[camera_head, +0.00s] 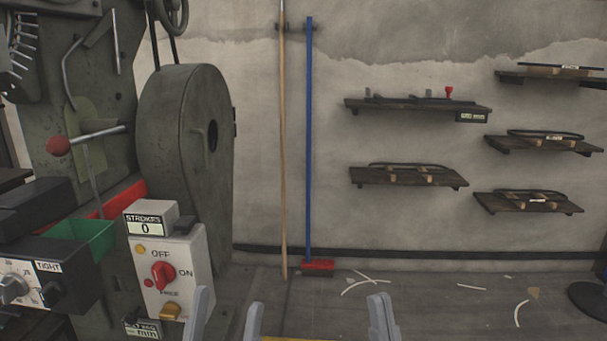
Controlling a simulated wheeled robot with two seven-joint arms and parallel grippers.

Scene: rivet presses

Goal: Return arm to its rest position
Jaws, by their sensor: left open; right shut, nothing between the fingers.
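My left gripper (225,322) shows at the bottom edge, its two grey fingers apart with nothing between them. It appears just right of the white control box in the picture. My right gripper (382,318) shows at the bottom, right of centre, with its fingers together and empty. Only the finger ends of both grippers are in view; most of both arms is out of frame. The control box (178,262) has a red knob (163,275) between OFF and ON marks. The strokes counter (146,225) on its top reads 0.
A large green-grey press (185,150) fills the left, with a red-ball lever (59,146) and a green bin (88,238). A red-headed broom (318,266) and a wooden pole (283,150) lean on the wall. Wall shelves (408,178) hang right. Scraps litter the open floor.

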